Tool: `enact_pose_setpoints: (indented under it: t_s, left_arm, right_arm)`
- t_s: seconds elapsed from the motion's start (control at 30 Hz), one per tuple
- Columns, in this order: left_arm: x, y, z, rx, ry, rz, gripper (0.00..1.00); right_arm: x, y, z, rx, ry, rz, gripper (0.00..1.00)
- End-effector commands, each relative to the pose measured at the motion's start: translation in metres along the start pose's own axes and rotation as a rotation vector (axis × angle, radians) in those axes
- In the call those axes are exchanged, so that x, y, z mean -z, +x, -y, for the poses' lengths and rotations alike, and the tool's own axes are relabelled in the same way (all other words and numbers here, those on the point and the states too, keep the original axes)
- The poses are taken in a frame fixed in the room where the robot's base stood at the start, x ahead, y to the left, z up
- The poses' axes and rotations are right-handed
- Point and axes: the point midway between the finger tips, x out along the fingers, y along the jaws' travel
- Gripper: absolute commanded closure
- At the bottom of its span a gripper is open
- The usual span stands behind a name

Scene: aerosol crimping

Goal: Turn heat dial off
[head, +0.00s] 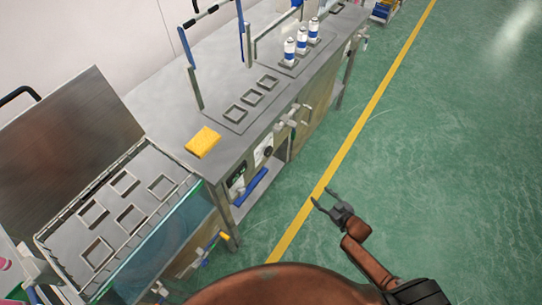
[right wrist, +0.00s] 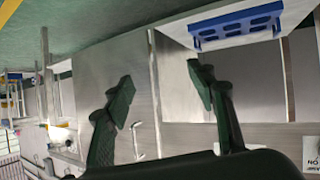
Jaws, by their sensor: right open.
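A small dark round dial (head: 267,152) shows on a pale panel on the front of the long metal bench in the head view. A dark control panel (head: 237,181) sits to its left, near the bench corner. I cannot read any marking, so I cannot tell which control is the heat dial or how it is set. My right gripper (head: 323,197) is open and empty, out over the floor to the right of the bench front and apart from it. Its two dark fingers show spread in the right wrist view (right wrist: 160,78). My left gripper is not in view.
A metal water bath (head: 150,161) with square openings and a raised lid (head: 58,125) stands at the left. A yellow block (head: 202,142) and several white-and-blue cans (head: 302,40) stand on the bench (head: 160,92). A blue bar (head: 251,187) juts below the panels.

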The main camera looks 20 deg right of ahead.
Motion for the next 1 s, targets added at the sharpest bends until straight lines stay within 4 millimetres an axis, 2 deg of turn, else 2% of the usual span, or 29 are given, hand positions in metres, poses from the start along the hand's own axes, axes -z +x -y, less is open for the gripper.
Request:
enact_pose_setpoints:
  t_s: [0.03, 0.1, 0.2, 0.3, 0.4, 0.5, 0.8, 1.0]
  left_arm:
    - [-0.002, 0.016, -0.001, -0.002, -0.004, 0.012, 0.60]
    - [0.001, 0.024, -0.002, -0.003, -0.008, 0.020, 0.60]
    - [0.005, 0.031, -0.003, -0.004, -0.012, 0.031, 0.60]
    - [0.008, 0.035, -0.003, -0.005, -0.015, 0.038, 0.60]
    - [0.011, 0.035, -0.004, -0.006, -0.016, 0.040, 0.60]
    - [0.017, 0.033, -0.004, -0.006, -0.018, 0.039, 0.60]
    - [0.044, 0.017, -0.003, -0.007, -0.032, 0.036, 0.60]
    - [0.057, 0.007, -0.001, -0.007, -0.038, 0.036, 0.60]
  right_arm:
    - [0.046, 0.017, 0.004, 0.049, -0.029, -0.104, 0.49]
    - [0.113, 0.023, 0.017, 0.122, -0.051, -0.234, 0.49]
    - [0.189, 0.018, 0.043, 0.227, -0.079, -0.379, 0.49]
    - [0.237, 0.005, 0.066, 0.312, -0.096, -0.471, 0.49]
    - [0.263, -0.004, 0.080, 0.361, -0.106, -0.521, 0.49]
    - [0.275, -0.003, 0.087, 0.378, -0.109, -0.538, 0.49]
    - [0.296, 0.034, 0.103, 0.375, -0.109, -0.538, 0.49]
    - [0.306, 0.050, 0.111, 0.374, -0.108, -0.537, 0.49]
